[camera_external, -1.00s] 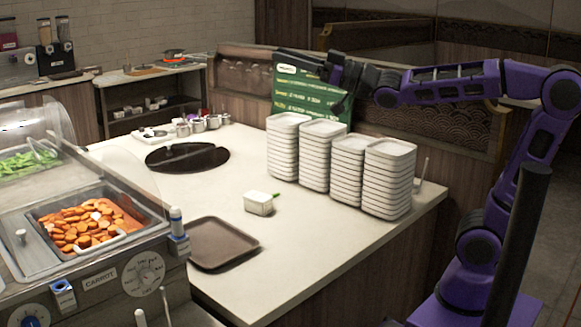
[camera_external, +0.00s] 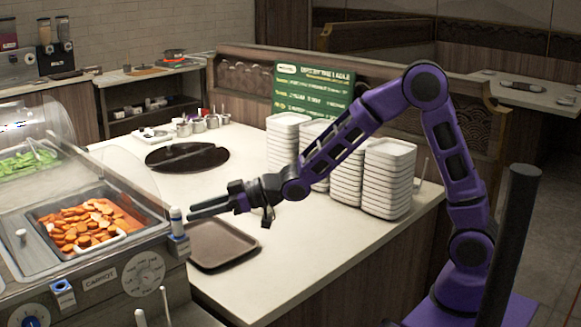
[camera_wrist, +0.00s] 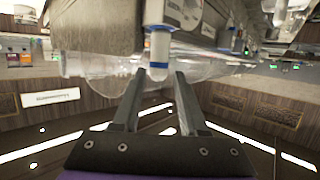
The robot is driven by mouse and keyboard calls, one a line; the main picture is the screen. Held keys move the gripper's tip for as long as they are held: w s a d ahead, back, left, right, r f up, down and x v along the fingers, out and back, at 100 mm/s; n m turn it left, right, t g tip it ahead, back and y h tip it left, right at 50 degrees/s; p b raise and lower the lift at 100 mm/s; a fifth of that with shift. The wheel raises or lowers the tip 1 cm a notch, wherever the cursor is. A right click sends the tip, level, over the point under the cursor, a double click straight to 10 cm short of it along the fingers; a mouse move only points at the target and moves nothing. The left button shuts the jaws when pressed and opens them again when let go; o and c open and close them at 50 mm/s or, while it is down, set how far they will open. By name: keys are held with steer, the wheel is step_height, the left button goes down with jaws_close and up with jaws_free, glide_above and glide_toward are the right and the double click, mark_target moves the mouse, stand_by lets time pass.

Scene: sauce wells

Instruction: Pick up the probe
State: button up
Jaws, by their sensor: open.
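The probe (camera_external: 176,222), a small white cylinder with blue bands, stands upright at the near right corner of the carrot well's counter. In the wrist view the probe (camera_wrist: 159,48) appears upside down, its white end just beyond and between my fingertips. My gripper (camera_external: 190,213) is open and empty, pointing left at the probe from its right side. In the wrist view my gripper (camera_wrist: 158,78) has its two fingers spread apart. I cannot tell whether a fingertip touches the probe.
The carrot well (camera_external: 62,249) with its clear guard is to the left. A brown tray (camera_external: 222,258) lies below my gripper on the white counter (camera_external: 290,272). Stacks of white dishes (camera_external: 388,185) stand behind my arm.

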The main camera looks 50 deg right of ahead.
mark_target(176, 213)
steer(key=shift+r+x, duration=0.2)
steer(key=shift+x, duration=1.3)
steer(key=shift+r+x, duration=0.2)
steer(key=shift+x, duration=1.3)
steer(key=shift+w, duration=0.1)
jaws_close()
